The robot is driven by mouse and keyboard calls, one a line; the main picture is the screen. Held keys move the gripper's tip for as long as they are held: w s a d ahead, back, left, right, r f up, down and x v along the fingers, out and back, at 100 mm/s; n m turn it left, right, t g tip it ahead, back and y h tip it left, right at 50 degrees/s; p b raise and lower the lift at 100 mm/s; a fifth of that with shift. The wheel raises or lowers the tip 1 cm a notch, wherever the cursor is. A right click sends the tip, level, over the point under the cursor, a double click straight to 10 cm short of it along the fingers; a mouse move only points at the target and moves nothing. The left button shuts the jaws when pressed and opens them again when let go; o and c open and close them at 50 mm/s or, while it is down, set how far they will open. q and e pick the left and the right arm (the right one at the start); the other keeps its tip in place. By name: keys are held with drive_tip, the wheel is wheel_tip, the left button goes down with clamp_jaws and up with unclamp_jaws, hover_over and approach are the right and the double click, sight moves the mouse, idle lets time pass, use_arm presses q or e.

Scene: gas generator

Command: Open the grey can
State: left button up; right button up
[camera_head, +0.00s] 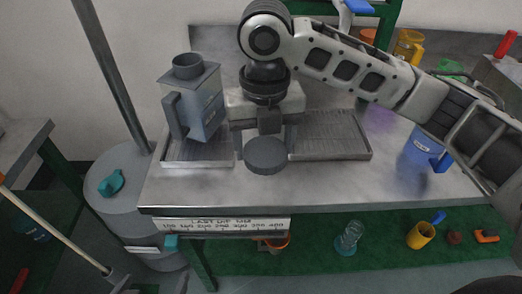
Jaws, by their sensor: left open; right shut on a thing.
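The grey can (204,102) stands upright on the left metal tray on the bench, with its side handle facing left. Its round neck (188,66) shows a dark top with no cap on it. My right gripper (265,145) comes in from the right and is to the right of the can, apart from it. It is shut on a dark grey round cap (266,157), held between the fingers in front of the gap between the trays. My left gripper is not in view.
The left tray (200,163) and a ribbed right tray (335,135) lie on the bench (320,185). A blue container (420,147) stands at the right, partly behind my arm. A grey drum (120,200) stands left of the bench. The bench front is clear.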

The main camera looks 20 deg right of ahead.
sight(261, 138)
drive_tip(key=w+f, duration=0.2)
drive_tip(key=w+d+f, duration=0.1)
drive_tip(key=w+f, duration=0.1)
drive_tip(key=w, duration=0.1)
drive_tip(key=w+d+f, duration=0.1)
drive_tip(key=w+f, duration=0.1)
drive_tip(key=shift+w+f, duration=0.2)
drive_tip(key=shift+w, duration=0.1)
drive_tip(key=shift+w+f+b, duration=0.35)
drive_tip(key=shift+w+f, duration=0.25)
drive_tip(key=shift+f, duration=0.1)
drive_tip(key=shift+d+f, duration=0.1)
drive_tip(key=shift+f, duration=1.4)
drive_tip(key=shift+f, duration=0.15)
drive_tip(key=o, duration=0.8)
use_arm(q)
drive_tip(key=shift+f, duration=0.15)
